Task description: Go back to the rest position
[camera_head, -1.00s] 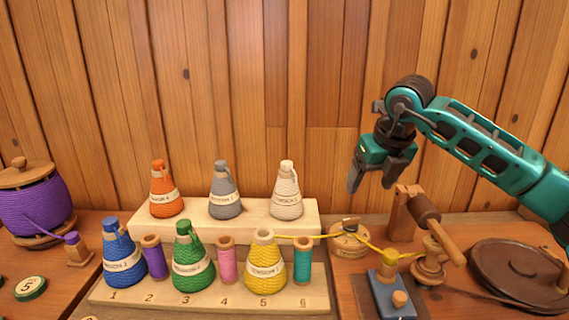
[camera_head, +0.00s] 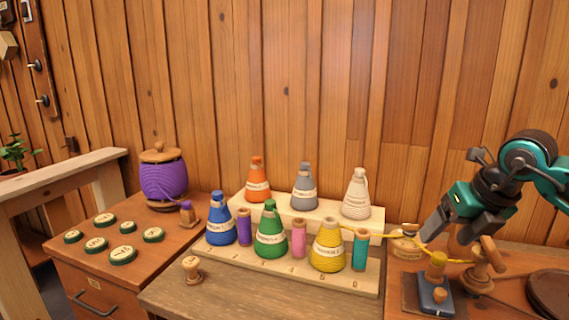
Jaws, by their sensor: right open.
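My right gripper (camera_head: 447,233) is open and empty at the right of the head view. Its fingers point down and left, and they appear in front of the wooden winding device, part of which they hide. The left gripper is not in view. Thread cones stand on a stepped wooden rack: orange (camera_head: 257,180), grey (camera_head: 304,187) and white (camera_head: 356,195) on the upper step, blue (camera_head: 220,220), green (camera_head: 270,231) and yellow (camera_head: 328,246) on the lower one. Purple (camera_head: 244,227), pink (camera_head: 298,238) and teal (camera_head: 361,250) spools stand between and beside the lower cones.
A yellow thread runs right from the yellow cone past a round wooden piece (camera_head: 407,243) to the winder (camera_head: 485,262). A blue block (camera_head: 436,297) stands before it. Left are a purple wound pot (camera_head: 163,178), several numbered discs (camera_head: 122,254) and a small wooden spool (camera_head: 192,269).

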